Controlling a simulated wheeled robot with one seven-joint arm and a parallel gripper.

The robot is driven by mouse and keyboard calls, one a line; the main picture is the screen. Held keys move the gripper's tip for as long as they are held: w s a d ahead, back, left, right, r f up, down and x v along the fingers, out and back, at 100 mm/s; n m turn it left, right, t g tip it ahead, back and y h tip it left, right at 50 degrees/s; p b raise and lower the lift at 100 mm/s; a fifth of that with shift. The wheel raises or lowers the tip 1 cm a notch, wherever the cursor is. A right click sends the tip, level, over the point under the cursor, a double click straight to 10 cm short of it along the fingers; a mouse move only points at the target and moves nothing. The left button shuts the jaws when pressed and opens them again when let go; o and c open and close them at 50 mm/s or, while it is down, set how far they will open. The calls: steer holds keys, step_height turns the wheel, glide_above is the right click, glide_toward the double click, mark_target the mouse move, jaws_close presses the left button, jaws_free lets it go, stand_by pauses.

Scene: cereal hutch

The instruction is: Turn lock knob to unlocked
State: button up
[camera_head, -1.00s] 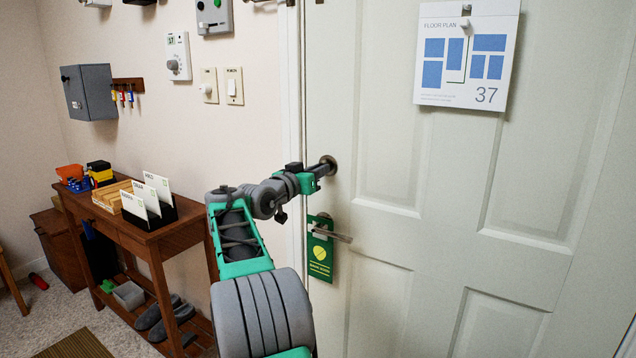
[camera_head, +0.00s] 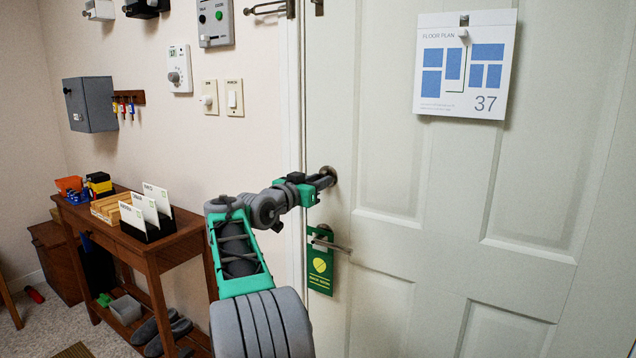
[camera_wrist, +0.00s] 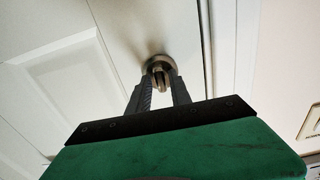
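The lock knob (camera_wrist: 159,76) is a small metal turn piece on a round plate on the white door, above the door handle (camera_head: 330,245). Its round plate (camera_head: 329,172) shows in the head view just past the fingertips. My gripper (camera_head: 322,182) points at the door with its fingers at the knob. In the wrist view, my gripper's two grey fingers (camera_wrist: 160,90) stand on either side of the knob. I cannot tell whether both press on it. The fingers partly hide the knob, and its exact angle is unclear.
A green hanger tag (camera_head: 320,262) hangs from the handle just below my gripper. A floor plan sign (camera_head: 464,64) is on the door. Light switches (camera_head: 234,97) and a thermostat (camera_head: 179,69) are on the left wall. A wooden side table (camera_head: 150,262) stands left of my arm.

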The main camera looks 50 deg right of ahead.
steer(key=shift+o, duration=0.8)
steer(key=a, duration=0.7)
steer(key=shift+s+a, duration=0.35)
steer(key=shift+a, duration=0.05)
